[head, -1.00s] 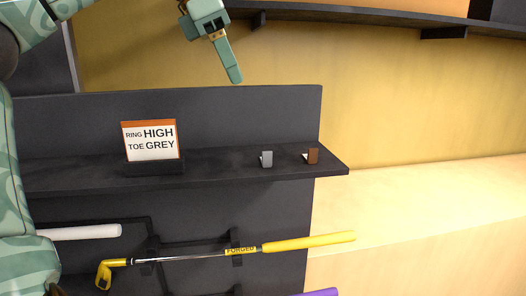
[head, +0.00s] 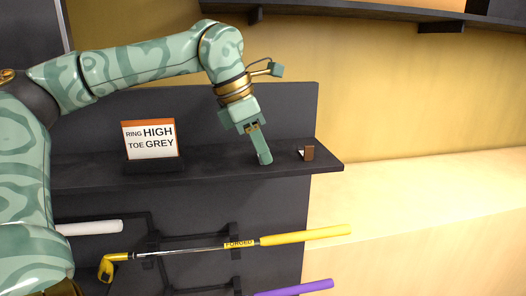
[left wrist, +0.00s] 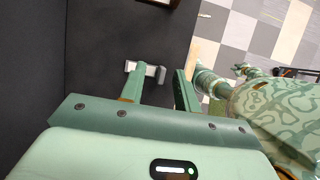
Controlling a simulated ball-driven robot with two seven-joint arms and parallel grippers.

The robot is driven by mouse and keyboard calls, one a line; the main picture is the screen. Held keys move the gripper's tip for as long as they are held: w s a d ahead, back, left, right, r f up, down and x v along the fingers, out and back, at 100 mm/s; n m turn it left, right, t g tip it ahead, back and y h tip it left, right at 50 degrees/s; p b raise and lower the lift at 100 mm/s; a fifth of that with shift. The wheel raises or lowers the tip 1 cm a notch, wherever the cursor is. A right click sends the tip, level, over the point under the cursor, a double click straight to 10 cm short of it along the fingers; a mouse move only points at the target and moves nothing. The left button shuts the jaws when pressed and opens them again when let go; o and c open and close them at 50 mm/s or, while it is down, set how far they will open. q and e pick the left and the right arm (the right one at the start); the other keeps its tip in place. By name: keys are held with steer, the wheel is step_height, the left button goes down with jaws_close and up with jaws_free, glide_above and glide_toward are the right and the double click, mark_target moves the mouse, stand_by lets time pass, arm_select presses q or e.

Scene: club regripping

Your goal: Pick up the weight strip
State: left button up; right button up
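My left gripper (head: 264,160) reaches down to the dark shelf at the small grey strip's spot and hides the strip in the head view. In the left wrist view, the grey strip (left wrist: 160,74), with a pale flat part, lies at the tips of my left gripper's fingers (left wrist: 163,80). The fingers are apart, with a gap between them. One fingertip overlaps the strip in the picture; I cannot tell whether they touch.
The sign (head: 149,139) reading "RING HIGH TOE GREY" stands on the shelf (head: 210,168) left of my gripper. A dark back panel (head: 290,110) rises behind. Below hang a yellow club (head: 305,236), a white grip (head: 95,228) and a purple grip (head: 300,288).

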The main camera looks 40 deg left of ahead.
arm_select(q)
steer(key=shift+w+f, duration=0.15)
steer(key=shift+s+d, duration=0.1)
steer(key=shift+s, duration=0.1)
jaws_close()
steer(key=shift+w, duration=0.1)
